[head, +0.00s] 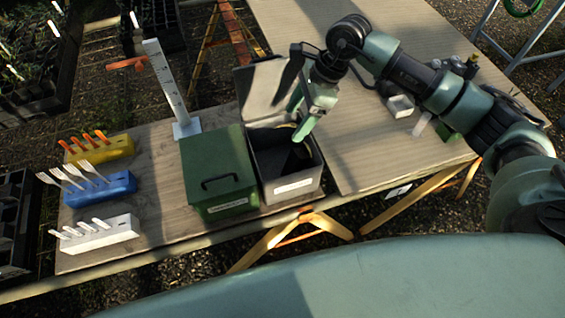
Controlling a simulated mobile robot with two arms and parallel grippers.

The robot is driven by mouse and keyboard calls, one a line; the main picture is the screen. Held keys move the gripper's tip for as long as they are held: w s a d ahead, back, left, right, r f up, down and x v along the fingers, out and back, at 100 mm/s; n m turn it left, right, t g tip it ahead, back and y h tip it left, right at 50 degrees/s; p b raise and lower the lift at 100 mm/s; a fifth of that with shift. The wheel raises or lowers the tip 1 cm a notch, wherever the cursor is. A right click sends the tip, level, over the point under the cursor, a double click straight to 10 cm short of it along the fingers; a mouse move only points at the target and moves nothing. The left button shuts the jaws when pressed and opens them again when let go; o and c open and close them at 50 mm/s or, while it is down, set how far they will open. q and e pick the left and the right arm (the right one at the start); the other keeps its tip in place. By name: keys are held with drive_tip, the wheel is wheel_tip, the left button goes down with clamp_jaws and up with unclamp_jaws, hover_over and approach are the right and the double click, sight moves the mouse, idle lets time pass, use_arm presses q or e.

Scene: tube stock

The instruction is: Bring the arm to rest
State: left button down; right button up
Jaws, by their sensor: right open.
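My right gripper (296,118) is open above the grey box (291,188), whose lid (262,92) stands raised at the back. One finger reaches down over the box opening and I see nothing held between the fingers. The right arm comes in from the right and bends over the table. Inside the grey box is dark shadow, with a small yellowish thing near its back edge; I cannot tell what it is. My left gripper does not show.
A green box (217,172) with a shut lid stands left of the grey box. A white post (167,85) stands behind. Small items (401,106) lie under my right arm.

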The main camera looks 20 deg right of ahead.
drive_tip(key=shift+v, duration=0.8)
